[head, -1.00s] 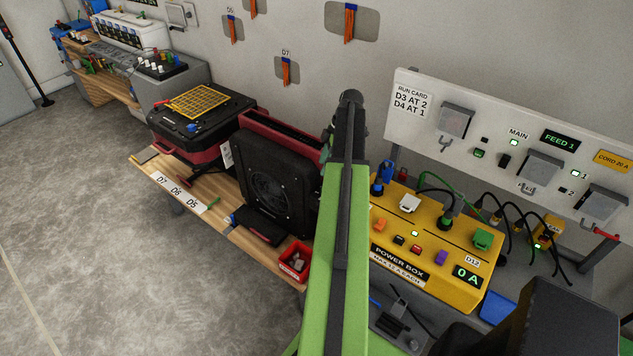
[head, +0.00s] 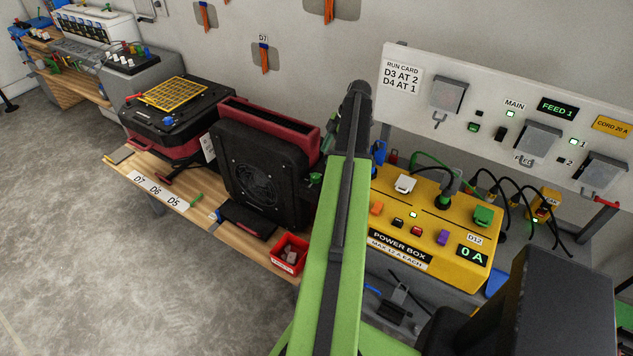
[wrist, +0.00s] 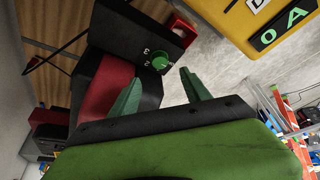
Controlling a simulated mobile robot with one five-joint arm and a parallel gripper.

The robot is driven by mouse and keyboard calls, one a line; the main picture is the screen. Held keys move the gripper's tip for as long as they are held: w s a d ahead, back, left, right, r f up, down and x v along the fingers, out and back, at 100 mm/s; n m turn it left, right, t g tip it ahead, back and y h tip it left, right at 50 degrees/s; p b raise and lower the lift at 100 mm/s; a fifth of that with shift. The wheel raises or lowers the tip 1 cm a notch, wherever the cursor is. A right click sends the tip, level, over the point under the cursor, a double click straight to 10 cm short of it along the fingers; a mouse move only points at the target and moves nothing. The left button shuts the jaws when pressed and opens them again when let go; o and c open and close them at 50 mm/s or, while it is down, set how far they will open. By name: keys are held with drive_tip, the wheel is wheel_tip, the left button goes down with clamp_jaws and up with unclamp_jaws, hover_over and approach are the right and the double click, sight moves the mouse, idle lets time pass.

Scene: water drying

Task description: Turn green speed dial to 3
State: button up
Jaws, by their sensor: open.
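The green dial (wrist: 161,63) shows in the wrist view as a round knob on a black panel, with the numbers 3 and 2 beside it. I cannot tell which number it points to. My gripper (wrist: 162,73) is open, with its two green fingers apart and nothing held. In the wrist picture the dial appears between the fingertips and just beyond them; contact is not clear. In the head view the black and red fan unit (head: 258,180) stands left of my green arm, and its right side is partly hidden by the arm.
The yellow power box (head: 450,225) stands right of my arm, with plugs and cords on top. A red bin (head: 289,254) sits at the front of the wooden bench (head: 250,243). A black and red unit with a yellow grid (head: 170,115) is farther left.

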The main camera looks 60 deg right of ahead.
sight(315, 176)
drive_tip(key=b+x, duration=0.7)
drive_tip(key=x, duration=0.3)
drive_tip(key=shift+f+b, duration=0.15)
drive_tip(key=shift+b, duration=0.25)
clamp_jaws()
